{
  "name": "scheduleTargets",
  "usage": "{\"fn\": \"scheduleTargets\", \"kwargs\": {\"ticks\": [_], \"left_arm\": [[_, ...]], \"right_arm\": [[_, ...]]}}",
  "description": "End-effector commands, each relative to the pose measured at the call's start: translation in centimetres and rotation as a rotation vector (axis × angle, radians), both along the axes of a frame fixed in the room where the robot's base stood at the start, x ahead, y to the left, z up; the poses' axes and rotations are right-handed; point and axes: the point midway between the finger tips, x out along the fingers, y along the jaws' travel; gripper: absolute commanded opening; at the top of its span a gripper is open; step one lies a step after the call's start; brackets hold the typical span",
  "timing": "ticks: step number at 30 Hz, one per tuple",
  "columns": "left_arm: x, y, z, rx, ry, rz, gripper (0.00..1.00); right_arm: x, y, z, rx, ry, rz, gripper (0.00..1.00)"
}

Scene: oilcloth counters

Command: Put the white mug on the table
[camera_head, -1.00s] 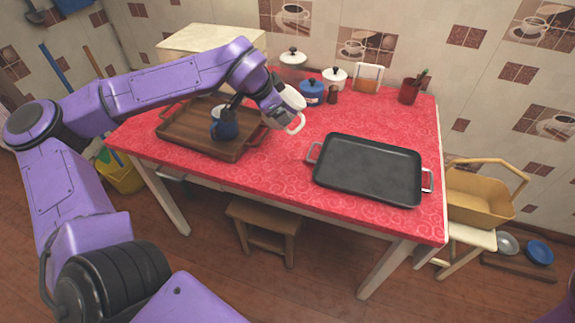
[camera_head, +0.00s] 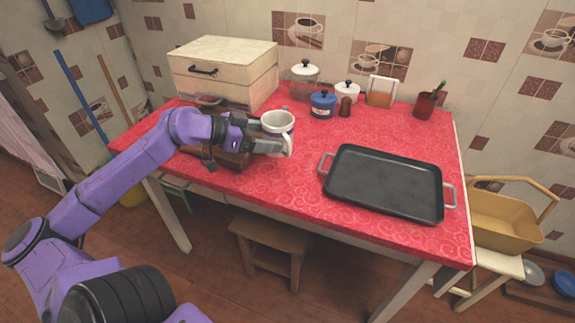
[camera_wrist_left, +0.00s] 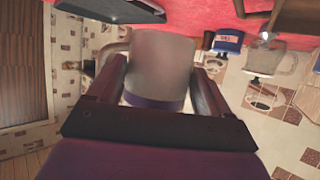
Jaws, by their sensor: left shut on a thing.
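The white mug (camera_head: 278,123) is upright in the head view, its opening facing up and its handle towards the front right. My left gripper (camera_head: 266,140) is shut on it from the left side. In the left wrist view the mug (camera_wrist_left: 160,70) sits between both fingers, looking grey in shadow. The mug shows over the red table (camera_head: 310,165), right of the wooden tray (camera_head: 218,158); whether its base touches the cloth I cannot tell. My left arm hides much of the wooden tray and the blue mug on it. My right gripper is not in view.
A black tray (camera_head: 385,182) lies on the table's right half. A cream bread box (camera_head: 225,72) is at the back left. The front middle of the table is clear.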

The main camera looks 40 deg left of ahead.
Motion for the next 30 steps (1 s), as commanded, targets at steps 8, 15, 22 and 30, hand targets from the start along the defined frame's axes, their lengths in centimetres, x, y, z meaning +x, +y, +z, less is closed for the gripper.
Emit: {"fn": "scheduleTargets", "kwargs": {"ticks": [8, 15, 22, 30], "left_arm": [[2.6, -3.1, -4.9, 0.002, 0.001, -0.002, 0.37], [3.3, -3.8, -8.6, -0.001, 0.002, 0.001, 0.37], [3.3, -3.8, -9.0, 0.0, -0.001, 0.0, 0.37], [3.3, -3.8, -9.3, 0.001, 0.002, 0.0, 1.0]], "right_arm": [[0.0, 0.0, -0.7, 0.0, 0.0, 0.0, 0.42], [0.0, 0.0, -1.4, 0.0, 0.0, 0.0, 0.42], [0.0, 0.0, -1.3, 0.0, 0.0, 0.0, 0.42], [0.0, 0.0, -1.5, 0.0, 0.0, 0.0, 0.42]]}}
